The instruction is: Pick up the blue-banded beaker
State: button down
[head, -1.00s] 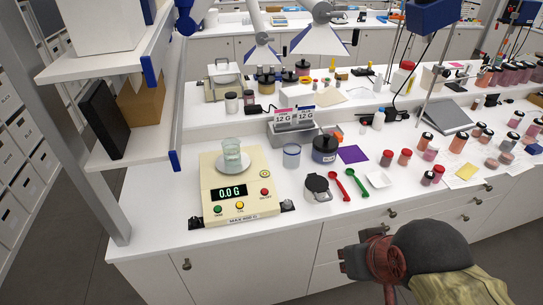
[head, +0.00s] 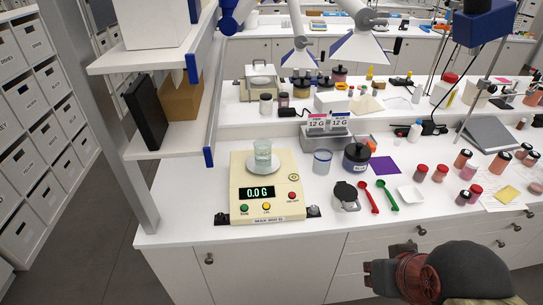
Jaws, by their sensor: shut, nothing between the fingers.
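The blue-banded beaker (head: 322,163) is a small clear vessel with a blue band near its top. It stands upright on the white bench, right of the balance, and looks empty. My gripper (head: 370,276) is at the lower right, in front of the bench's drawer fronts and well apart from the beaker. It is shut and empty; its fingertips point left, and its body hides part of the drawers.
A clear beaker (head: 263,152) stands on the pan of the cream balance (head: 243,205), reading 0.0 G. A dark blue-labelled jar (head: 356,158) stands close right of the banded beaker.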

aim_at(321, 161)
jog(key=i+j, duration=0.25)
jog(key=j, duration=0.15)
jog(key=i+j, duration=0.25)
jog(key=j, duration=0.15)
jog(key=i+j, duration=0.25)
jog(key=j, duration=0.15)
jog(key=i+j, duration=0.25)
jog(key=j, duration=0.15)
